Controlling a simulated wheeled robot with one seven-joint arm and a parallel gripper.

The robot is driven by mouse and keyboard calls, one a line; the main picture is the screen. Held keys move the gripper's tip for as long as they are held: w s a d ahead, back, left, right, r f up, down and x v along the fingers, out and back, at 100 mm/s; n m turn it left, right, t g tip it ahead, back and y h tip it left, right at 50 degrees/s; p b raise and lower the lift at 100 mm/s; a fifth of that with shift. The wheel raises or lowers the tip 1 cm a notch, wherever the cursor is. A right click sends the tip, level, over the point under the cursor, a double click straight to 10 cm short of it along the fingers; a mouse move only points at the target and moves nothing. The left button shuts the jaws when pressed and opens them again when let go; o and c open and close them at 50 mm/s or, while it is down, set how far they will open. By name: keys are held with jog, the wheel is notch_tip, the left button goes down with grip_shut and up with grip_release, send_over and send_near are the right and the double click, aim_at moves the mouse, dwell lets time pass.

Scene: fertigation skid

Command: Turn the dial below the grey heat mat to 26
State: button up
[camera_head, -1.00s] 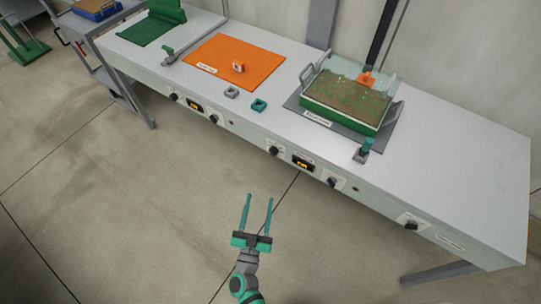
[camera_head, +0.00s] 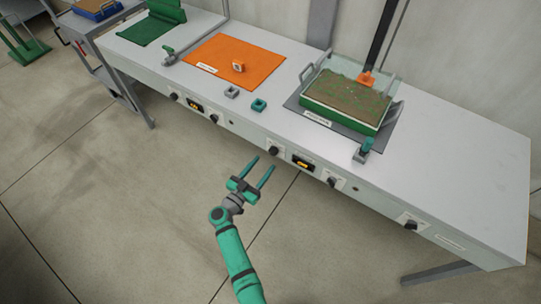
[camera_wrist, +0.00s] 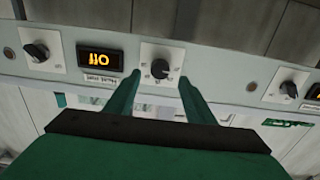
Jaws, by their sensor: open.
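The grey heat mat (camera_head: 391,125) lies under a green tray. On the bench front below it are a black dial (camera_head: 273,151), a lit display (camera_head: 303,162) and another knob (camera_head: 332,181). The wrist view looks upside down; there the dial (camera_wrist: 162,68) has a pale scale plate, its numbers too small to read. My gripper (camera_head: 262,172) is open and empty, in front of the bench and short of the dial. In the wrist view its fingers (camera_wrist: 158,95) frame the dial without visible contact.
The green tray (camera_head: 345,115) holds brown soil under a clear cover. An orange mat (camera_head: 235,55) with its own knobs (camera_head: 214,118) and display (camera_head: 195,106) is to the left. Another knob (camera_head: 411,225) is at far right. The floor before the bench is clear.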

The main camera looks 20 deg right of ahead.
aim_at(272, 154)
jog(key=x, duration=0.6)
jog(key=shift+w+d, duration=0.15)
jog(key=shift+d, duration=0.1)
jog(key=c, duration=1.1)
